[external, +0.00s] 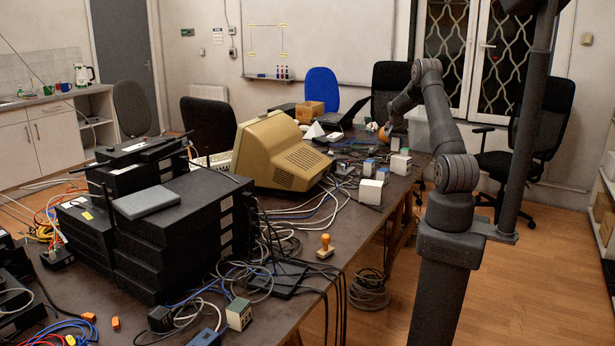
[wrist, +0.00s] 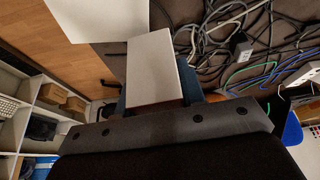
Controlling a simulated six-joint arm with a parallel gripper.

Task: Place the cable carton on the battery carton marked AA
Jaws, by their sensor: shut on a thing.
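My gripper (wrist: 155,78) is shut on a pale, box-shaped carton (wrist: 153,66) in the wrist view. The carton sits between the two bluish fingers, and its plain face shows no readable label. In the external view my gripper (external: 385,132) is over the far right part of the table, and the held carton cannot be made out clearly there. Several small cartons stand near the table's right edge, among them a white one (external: 370,191) and a pale one (external: 400,164). Their markings are too small to read, so I cannot tell which is marked AA.
A large white surface (wrist: 92,14) lies beside the held carton in the wrist view. Loose cables (wrist: 205,40) cover the tabletop nearby. A beige monitor (external: 280,152) and stacked black units (external: 170,235) fill the table's left.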

